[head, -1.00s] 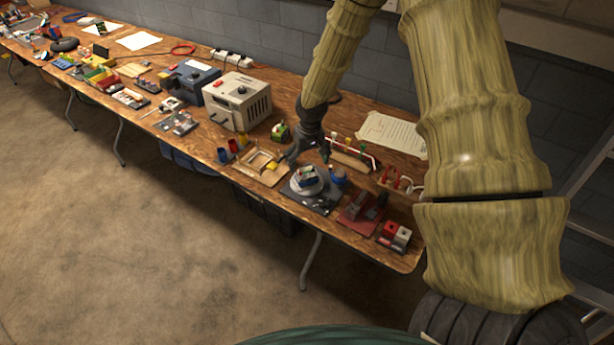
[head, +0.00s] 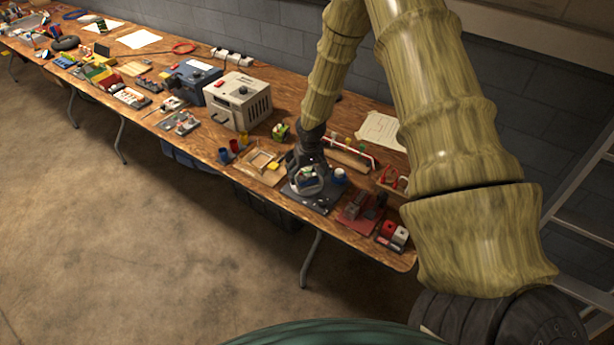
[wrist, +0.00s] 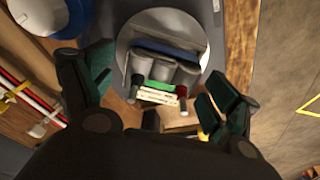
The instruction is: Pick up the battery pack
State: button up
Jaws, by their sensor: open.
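The battery pack (wrist: 163,72) is a bundle of grey cylinders with a blue strip behind and a green and white strip in front. It lies on a round pale plate (wrist: 128,40). In the head view the pack (head: 306,173) is partly hidden by my gripper. My gripper (wrist: 155,84) is open, pointing down above the pack, one finger on each side in the wrist view. I see no clear contact. In the head view my gripper (head: 305,168) is over the plate (head: 304,190), which stands on a dark grey mat (head: 323,203).
A blue cup (head: 339,176) stands just right of the plate. A wooden frame (head: 262,162) lies to its left, and a red vise-like block (head: 358,211) to its right. A rack with a red and white rod (head: 348,152) is behind. The table's front edge is close.

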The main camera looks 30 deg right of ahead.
jog(key=c, duration=1.5)
jog(key=shift+c, duration=0.2)
